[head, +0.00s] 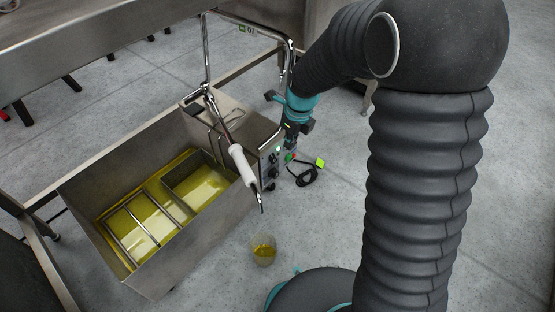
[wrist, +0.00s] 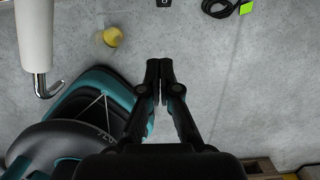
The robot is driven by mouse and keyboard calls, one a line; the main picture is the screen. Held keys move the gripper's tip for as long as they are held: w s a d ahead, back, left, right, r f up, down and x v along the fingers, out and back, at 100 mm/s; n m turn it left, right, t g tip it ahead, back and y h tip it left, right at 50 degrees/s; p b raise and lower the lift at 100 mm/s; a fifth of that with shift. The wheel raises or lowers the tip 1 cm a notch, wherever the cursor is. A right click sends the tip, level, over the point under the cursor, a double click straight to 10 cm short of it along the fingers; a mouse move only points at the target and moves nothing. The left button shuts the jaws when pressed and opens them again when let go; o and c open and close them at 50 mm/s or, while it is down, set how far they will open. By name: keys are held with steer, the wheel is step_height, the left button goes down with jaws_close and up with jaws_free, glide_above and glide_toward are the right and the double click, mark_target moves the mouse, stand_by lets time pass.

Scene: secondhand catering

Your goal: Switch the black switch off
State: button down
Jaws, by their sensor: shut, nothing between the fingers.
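A steel fryer with yellow oil stands at the left in the head view. Its narrow control panel (head: 270,160) faces right and carries small dark controls and a green light; which one is the black switch is too small to tell. In the wrist view, a small black part with a white mark (wrist: 163,3), possibly the switch, is cut off at the top edge, beyond my fingertips and apart from them. My gripper (wrist: 160,66) is shut and empty, its fingertips together over the floor. In the head view my gripper (head: 290,143) is beside the panel, partly overlapping its right edge.
A black cable with a yellow-green tag (head: 319,162) lies on the floor right of the fryer. A white-handled rod (head: 243,165) hangs over the fryer's front corner. A cup of yellow liquid (head: 263,250) stands on the floor. Steel tables surround; floor at right is clear.

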mark_target(272, 158)
stand_by(0.3)
steer(key=w+a+f+b, duration=0.1)
steer(key=a+f, duration=0.1)
steer(key=f, duration=0.4)
steer(key=w+a+f+b, duration=0.1)
steer(key=w+f, duration=0.1)
steer(key=f, duration=0.4)
steer(key=shift+a+f+b, duration=0.15)
steer(key=shift+a+b, duration=0.15)
steer(key=shift+a, duration=0.1)
steer(key=shift+a+f+p, duration=0.15)
steer(key=shift+f+p, duration=0.1)
steer(key=shift+p, duration=0.1)
steer(key=shift+r, duration=0.1)
